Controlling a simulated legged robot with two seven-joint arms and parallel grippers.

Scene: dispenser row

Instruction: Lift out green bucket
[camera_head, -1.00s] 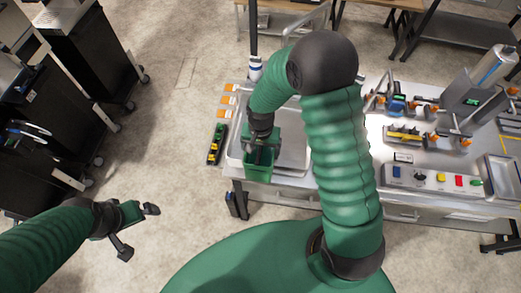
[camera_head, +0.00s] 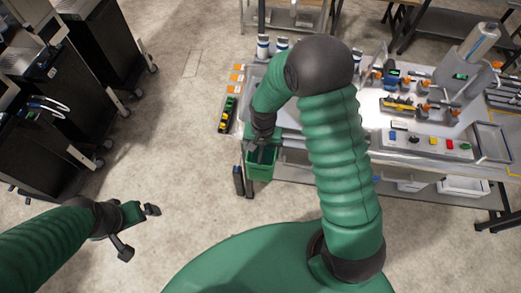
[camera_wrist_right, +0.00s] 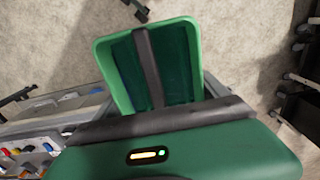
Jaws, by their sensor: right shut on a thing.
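The green bucket (camera_head: 261,163) hangs at the front left of the workbench in the head view, below my right gripper (camera_head: 262,137). It also shows in the right wrist view (camera_wrist_right: 104,62), open top toward the camera, with a dark gripper finger across its opening. My right gripper is shut on the bucket; the exact grip on its rim is partly hidden. The bucket appears beyond the bench edge, over the floor. My left gripper (camera_head: 138,228) is over bare floor at the lower left, empty, its fingers apart.
The metal workbench (camera_head: 375,150) carries a control box with coloured buttons (camera_head: 430,143) and dispenser fixtures on the right. A black-and-yellow tool (camera_head: 227,115) lies at its left edge. Black cabinets (camera_head: 35,130) stand at far left. Open floor lies between.

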